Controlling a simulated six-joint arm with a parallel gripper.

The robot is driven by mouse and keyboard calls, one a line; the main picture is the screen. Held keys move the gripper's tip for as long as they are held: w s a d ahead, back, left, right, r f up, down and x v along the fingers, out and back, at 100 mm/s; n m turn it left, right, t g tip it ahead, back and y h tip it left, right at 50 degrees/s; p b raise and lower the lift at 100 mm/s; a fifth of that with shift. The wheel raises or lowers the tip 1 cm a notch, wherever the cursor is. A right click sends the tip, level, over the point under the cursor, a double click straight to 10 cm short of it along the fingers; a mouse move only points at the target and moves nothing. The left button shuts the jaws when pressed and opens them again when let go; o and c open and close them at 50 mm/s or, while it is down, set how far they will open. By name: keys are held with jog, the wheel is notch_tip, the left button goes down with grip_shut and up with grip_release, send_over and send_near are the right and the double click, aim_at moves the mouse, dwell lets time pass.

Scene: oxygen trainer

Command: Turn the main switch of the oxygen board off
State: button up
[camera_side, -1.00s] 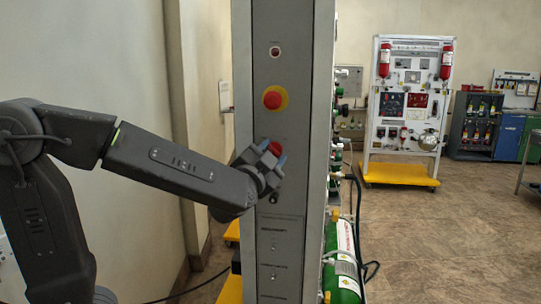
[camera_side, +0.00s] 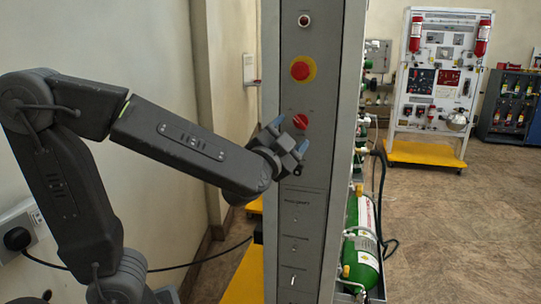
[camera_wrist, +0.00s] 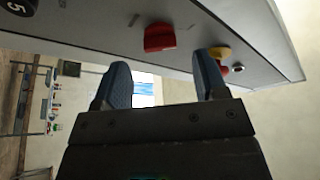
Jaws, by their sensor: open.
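The oxygen board's grey side panel (camera_side: 309,170) stands upright at the centre of the side view. The red rotary main switch (camera_side: 301,119) is on it, below a red button on a yellow plate (camera_side: 301,69). My gripper (camera_side: 289,134) is open and empty, just left of and below the switch, with blue fingertips near the panel. In the wrist view the red switch (camera_wrist: 159,37) shows ahead of my open gripper (camera_wrist: 163,75), between the lines of the two fingers and apart from them. The yellow-plated button (camera_wrist: 219,54) is partly behind the right finger.
Labels and small toggles (camera_side: 293,280) are lower on the panel. A green cylinder (camera_side: 361,255) and hoses are at the board's right side. A wall is close on the left. Another white trainer board (camera_side: 437,80) stands farther back over open floor.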

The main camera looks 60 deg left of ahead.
jog(key=v, duration=1)
jog(key=shift+a, duration=0.1)
jog(key=s+a+f+n+g, duration=0.3)
jog(key=s+a+f+g, duration=0.2)
jog(key=s+f+g, duration=0.45)
jog(key=w+d+g+h, duration=0.1)
jog(key=d+g+h, duration=0.2)
jog(key=d+h, duration=0.7)
jog(key=shift+r, duration=0.3)
jog(key=shift+w+g, duration=0.1)
jog(key=shift+g, duration=0.15)
